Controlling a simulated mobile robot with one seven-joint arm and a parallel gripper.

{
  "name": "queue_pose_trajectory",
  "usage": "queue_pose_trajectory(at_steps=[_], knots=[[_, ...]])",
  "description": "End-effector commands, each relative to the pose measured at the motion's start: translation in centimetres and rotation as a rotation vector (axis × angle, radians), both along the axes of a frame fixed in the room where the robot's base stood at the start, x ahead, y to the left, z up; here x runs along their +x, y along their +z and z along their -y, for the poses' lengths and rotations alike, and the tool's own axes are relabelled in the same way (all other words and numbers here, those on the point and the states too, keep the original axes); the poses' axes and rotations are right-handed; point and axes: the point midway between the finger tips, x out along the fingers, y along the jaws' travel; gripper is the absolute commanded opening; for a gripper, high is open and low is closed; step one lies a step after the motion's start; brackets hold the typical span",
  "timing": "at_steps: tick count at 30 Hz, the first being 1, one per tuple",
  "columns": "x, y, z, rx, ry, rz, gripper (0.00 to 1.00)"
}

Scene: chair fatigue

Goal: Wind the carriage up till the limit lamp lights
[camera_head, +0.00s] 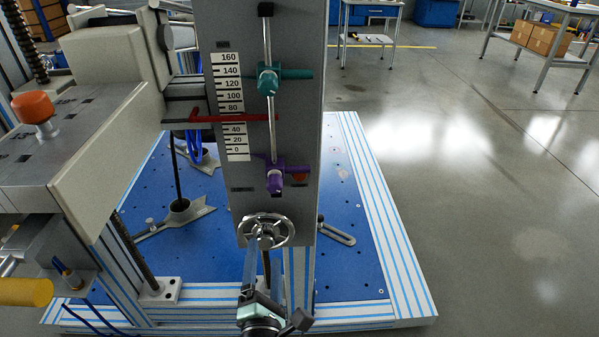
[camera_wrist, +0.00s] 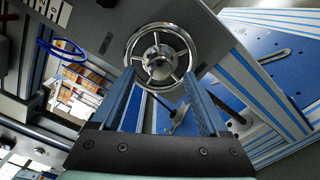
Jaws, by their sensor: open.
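A chrome handwheel (camera_head: 241,231) sits low on a grey upright panel (camera_head: 299,100). My gripper (camera_head: 259,250) is at the wheel's front from below. In the wrist view its open fingers (camera_wrist: 160,76) reach to both sides of the wheel's hub (camera_wrist: 159,64); I cannot tell whether they touch. A red pointer (camera_head: 225,118) from the carriage side crosses the scale (camera_head: 229,108), between 40 and 80. A teal clamp (camera_head: 268,79) is above it on a rod, a purple clamp (camera_head: 274,180) below. A dull red-orange disc (camera_head: 299,179), possibly the lamp, is partly hidden and not glowing.
The panel stands on a blue perforated base (camera_head: 345,262) with striped edge rails. A pale machine body with an orange knob (camera_head: 34,107) fills the left. Open grey floor (camera_head: 480,220) lies right; a table with boxes (camera_head: 545,40) stands far back.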

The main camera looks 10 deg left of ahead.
Motion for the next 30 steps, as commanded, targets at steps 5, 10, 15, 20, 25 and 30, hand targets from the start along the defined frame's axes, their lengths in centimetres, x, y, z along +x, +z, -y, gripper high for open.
queue_pose_trajectory(at_steps=[5,10,15,20,25,30], knots=[[0.01,-0.03,0.0,-0.049,0.0,0.014,0.78],[0.01,-0.01,-0.01,-0.064,0.0,0.019,0.78],[-0.01,0.02,-0.04,-0.252,0.0,0.071,0.78],[0.0,-0.04,-0.05,-0.337,0.001,0.097,0.78],[0.0,-0.04,-0.03,-0.336,0.001,0.096,0.78],[0.78,0.01,-0.25,-0.334,0.0,0.097,0.78]])
